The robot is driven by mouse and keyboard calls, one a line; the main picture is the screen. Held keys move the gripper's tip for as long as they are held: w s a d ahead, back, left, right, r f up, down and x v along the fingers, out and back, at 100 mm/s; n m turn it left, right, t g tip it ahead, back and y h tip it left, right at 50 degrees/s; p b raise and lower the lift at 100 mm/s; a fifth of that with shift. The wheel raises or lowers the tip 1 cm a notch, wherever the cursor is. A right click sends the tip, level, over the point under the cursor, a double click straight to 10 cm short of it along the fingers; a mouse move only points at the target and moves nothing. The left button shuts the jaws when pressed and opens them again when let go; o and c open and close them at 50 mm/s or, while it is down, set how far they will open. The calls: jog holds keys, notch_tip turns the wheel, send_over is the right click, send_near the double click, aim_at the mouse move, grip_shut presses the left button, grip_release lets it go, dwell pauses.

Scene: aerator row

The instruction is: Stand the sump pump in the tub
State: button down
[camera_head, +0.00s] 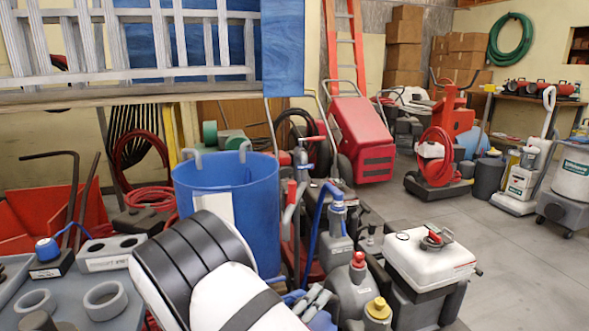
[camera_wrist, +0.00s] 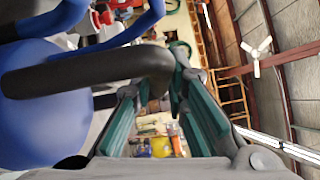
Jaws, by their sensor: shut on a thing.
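The blue tub (camera_head: 222,205) stands upright left of centre in the head view, with a pale strip on its front and grey clips at its rim. My arm covers its lower front. My gripper (camera_wrist: 157,92), with green-lined fingers, shows in the wrist view. It appears shut on what I take for the sump pump, by a dark bent bar (camera_wrist: 90,72) that reaches the fingers. A large blue rounded part (camera_wrist: 45,115) lies beside and behind the bar. Whether it belongs to the pump is unclear. My gripper and the held thing are hidden in the head view.
A bench at left holds a black block (camera_head: 50,266) with a blue ball, a grey two-hole block (camera_head: 112,250) and grey rings (camera_head: 105,300). Bottles and a white-topped machine (camera_head: 428,258) crowd the tub's right. Clear floor (camera_head: 510,265) lies further right.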

jog(key=s+d+r+g+h, duration=0.1)
jog(key=s+d, duration=0.1)
jog(key=d, duration=0.2)
jog(key=s+d+r+m+g+h, duration=0.1)
jog(key=s+d+r, duration=0.1)
jog(key=d, duration=0.3)
jog(key=s+d+r+m+g+h+b, duration=0.1)
jog(key=s+d+r, duration=0.1)
jog(key=d, duration=0.3)
jog(key=shift+s+r, duration=0.2)
jog(key=shift+s, duration=0.7)
jog(key=s+r+n+t+y+p, duration=0.2)
jog(key=r+n+y+p, duration=0.3)
jog(key=p, duration=0.8)
jog(key=s+r+n+t+y+p, duration=0.2)
jog(key=r+n+t+y+p, duration=0.2)
jog(key=r+y+p, duration=0.6)
notch_tip(320, 180, up, 2)
jog(key=t+p, duration=0.1)
jog(key=p, duration=0.3)
jog(key=shift+s+n, duration=0.4)
